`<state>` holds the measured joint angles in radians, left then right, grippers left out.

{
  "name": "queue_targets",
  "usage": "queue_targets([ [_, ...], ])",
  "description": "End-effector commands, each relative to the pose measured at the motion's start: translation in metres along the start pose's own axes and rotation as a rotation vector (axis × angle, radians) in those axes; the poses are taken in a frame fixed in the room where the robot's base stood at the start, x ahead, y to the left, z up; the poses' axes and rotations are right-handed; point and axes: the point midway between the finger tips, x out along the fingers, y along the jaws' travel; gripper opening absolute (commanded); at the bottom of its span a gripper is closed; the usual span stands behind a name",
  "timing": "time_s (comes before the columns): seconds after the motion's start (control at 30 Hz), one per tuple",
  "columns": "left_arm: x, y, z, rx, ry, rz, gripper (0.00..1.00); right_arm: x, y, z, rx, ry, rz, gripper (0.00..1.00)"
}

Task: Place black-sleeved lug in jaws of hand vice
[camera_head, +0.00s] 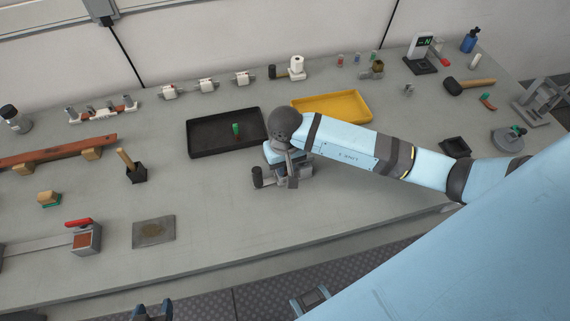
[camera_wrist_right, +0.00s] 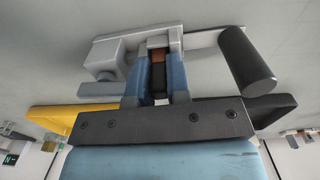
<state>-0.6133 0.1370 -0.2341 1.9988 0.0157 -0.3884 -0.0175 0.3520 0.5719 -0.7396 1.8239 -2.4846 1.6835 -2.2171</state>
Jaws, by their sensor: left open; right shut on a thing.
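The hand vice (camera_head: 299,182) stands on the bench below my right gripper, with its dark handle (camera_head: 257,177) to the left. In the right wrist view the grey vice (camera_wrist_right: 112,52) and its black cylindrical handle (camera_wrist_right: 246,66) lie just past the fingertips. My right gripper (camera_wrist_right: 158,70) is shut on the black-sleeved lug (camera_wrist_right: 159,84), whose copper-brown part (camera_wrist_right: 158,56) points at the vice's jaws. The lug's far end is hidden, so I cannot tell whether it touches the jaws. My left gripper (camera_head: 152,312) is open and empty at the bottom edge of the head view.
A black tray (camera_head: 205,148) holding a green-sleeved piece (camera_head: 236,129) is behind the vice. A yellow tray (camera_head: 345,98) is behind my right arm. A grey plate (camera_head: 154,232) lies at front left. The bench front right of that plate is clear.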

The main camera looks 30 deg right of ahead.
Motion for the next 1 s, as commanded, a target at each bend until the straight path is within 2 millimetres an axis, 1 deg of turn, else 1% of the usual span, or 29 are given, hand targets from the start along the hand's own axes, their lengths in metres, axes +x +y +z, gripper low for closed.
queue_targets([
  [0.23,0.005,0.0,0.007,-0.005,-0.004,0.001,0.56,0.009,0.0,0.0,0.0,-0.001,0.001,0.0],
  [0.4,0.007,0.0,0.009,-0.01,-0.009,0.002,0.56,0.016,0.001,0.001,0.001,-0.003,0.003,0.0],
  [0.5,0.007,0.0,0.008,-0.012,-0.011,0.003,0.56,0.017,0.001,0.002,0.001,-0.006,0.003,0.0],
  [0.53,0.007,0.0,0.008,-0.012,-0.011,0.003,0.56,0.017,0.001,0.003,0.001,-0.007,0.004,0.21],
  [0.6,0.007,0.001,0.008,-0.012,-0.009,0.003,0.56,0.018,0.001,0.003,0.0,-0.01,0.004,0.36],
  [0.77,0.006,0.001,0.006,-0.013,-0.007,0.002,0.56,0.017,0.0,0.004,0.0,-0.012,0.004,0.36],
  [0.9,-0.001,0.001,-0.006,-0.006,0.003,0.001,0.56,0.004,-0.001,0.005,-0.002,-0.014,0.002,0.36],
  [0.93,-0.004,0.001,-0.01,-0.003,0.008,0.0,0.56,0.0,-0.001,0.005,-0.001,-0.014,0.001,0.38],
  [0.97,0.001,0.001,-0.003,-0.002,0.012,0.0,0.56,-0.003,0.0,0.002,-0.003,-0.007,0.003,0.42],
  [1.0,0.002,0.001,-0.002,-0.002,0.012,0.0,0.56,-0.012,0.0,0.002,-0.003,-0.004,0.003,0.42],
])
